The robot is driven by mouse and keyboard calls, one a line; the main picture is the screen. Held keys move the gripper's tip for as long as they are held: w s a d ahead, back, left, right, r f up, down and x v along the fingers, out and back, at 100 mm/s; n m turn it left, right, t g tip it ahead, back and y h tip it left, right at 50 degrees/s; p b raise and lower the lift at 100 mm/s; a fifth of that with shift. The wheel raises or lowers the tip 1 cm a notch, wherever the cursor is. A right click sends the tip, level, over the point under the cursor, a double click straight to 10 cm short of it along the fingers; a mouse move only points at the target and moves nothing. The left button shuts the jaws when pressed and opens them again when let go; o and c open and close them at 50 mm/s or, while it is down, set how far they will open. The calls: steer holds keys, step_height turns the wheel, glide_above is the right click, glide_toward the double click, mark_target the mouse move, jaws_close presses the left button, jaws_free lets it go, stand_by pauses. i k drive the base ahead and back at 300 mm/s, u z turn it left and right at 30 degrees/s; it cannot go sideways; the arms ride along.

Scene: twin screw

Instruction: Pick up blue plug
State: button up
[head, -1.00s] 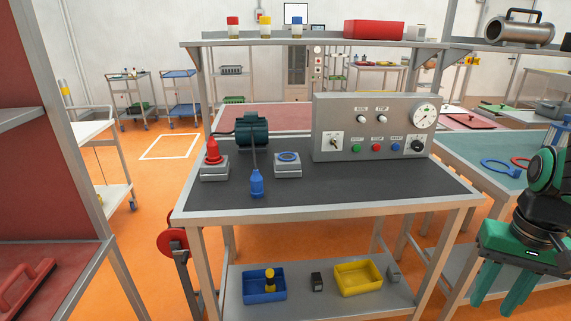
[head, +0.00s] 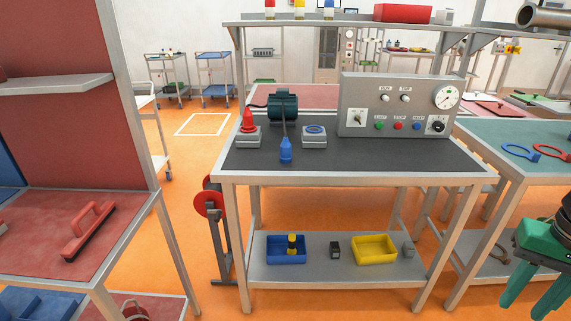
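The blue plug (head: 286,151) stands on the dark top of the middle workbench (head: 370,155), near its front edge. A cable runs up from it to the dark green motor (head: 283,106) behind. A grey socket box with a blue ring (head: 314,136) sits to its right. A grey box with a red plug (head: 248,130) sits to its left. My gripper (head: 528,304) is at the lower right, partly cut off by the picture edge, well away from the plug. Its green fingers are apart with nothing seen between them.
A grey control panel (head: 400,106) stands at the back right of the bench. The lower shelf holds a blue bin (head: 286,250) and a yellow bin (head: 374,250). A red-topped bench (head: 40,225) is at the left, a green-topped bench (head: 490,135) at the right. Orange floor lies between.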

mark_target(286, 157)
steer(key=k, duration=0.9)
steer(key=u, duration=0.25)
steer(key=i, duration=0.75)
steer(key=u, duration=0.7)
steer(key=i, duration=1.55)
steer(key=u, duration=0.1)
